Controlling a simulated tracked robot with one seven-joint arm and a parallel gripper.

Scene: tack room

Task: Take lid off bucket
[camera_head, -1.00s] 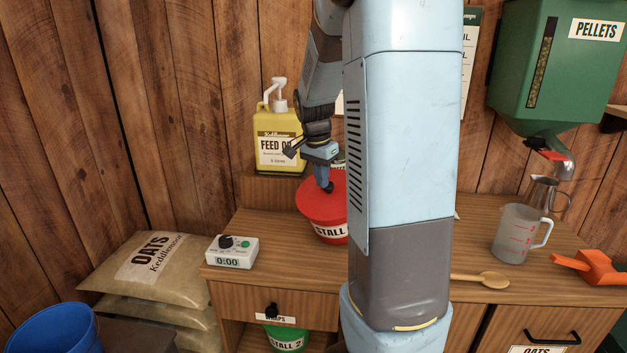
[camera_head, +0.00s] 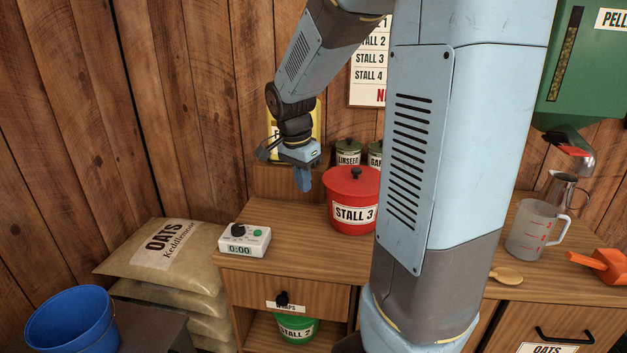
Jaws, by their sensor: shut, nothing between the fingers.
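A red bucket labelled STALL 3 (camera_head: 353,214) stands on the wooden counter. Its red lid (camera_head: 352,182) with a dark knob (camera_head: 355,172) sits on top; the right part is hidden behind my arm. My gripper (camera_head: 303,185) is to the left of the lid, pointing down, shut and empty, with a visible gap between it and the lid. A green bucket labelled STALL 2 (camera_head: 296,328) stands on the shelf below the drawer; its top is partly hidden by the drawer.
Canisters (camera_head: 348,152) stand behind the bucket, and a yellow bottle (camera_head: 320,130) is partly behind my arm. A jug (camera_head: 530,232), spoon (camera_head: 506,274) and orange scoop (camera_head: 605,265) lie right. A blue bucket (camera_head: 70,322) is lower left.

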